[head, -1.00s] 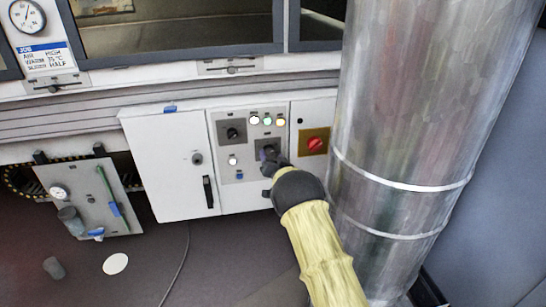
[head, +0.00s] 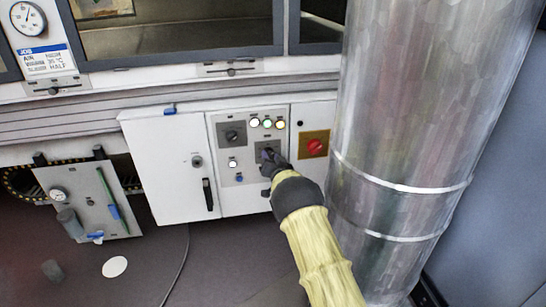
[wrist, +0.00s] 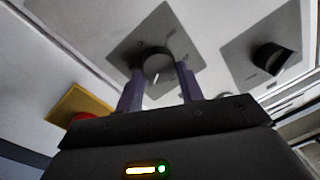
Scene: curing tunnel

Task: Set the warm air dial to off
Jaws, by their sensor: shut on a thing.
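A dark round dial (wrist: 157,64) with a white pointer mark sits on a grey square plate (wrist: 122,46) in the wrist view. The mark points toward my gripper body. My gripper (wrist: 160,76) is shut on this dial, one purple finger on each side. In the head view my gripper (head: 270,161) reaches the lower right plate of the white control panel (head: 222,179) and hides most of the dial. A second black dial (wrist: 272,58) on its own plate is to the right in the wrist view; it also shows upper left on the panel (head: 232,134). Dial labels are unreadable.
A red rotary switch (head: 315,145) on a yellow plate is right of the gripped dial. Indicator lamps (head: 267,123) sit above it. A large metal duct (head: 405,130) stands close to my arm's right. A cabinet door handle (head: 208,193) is left.

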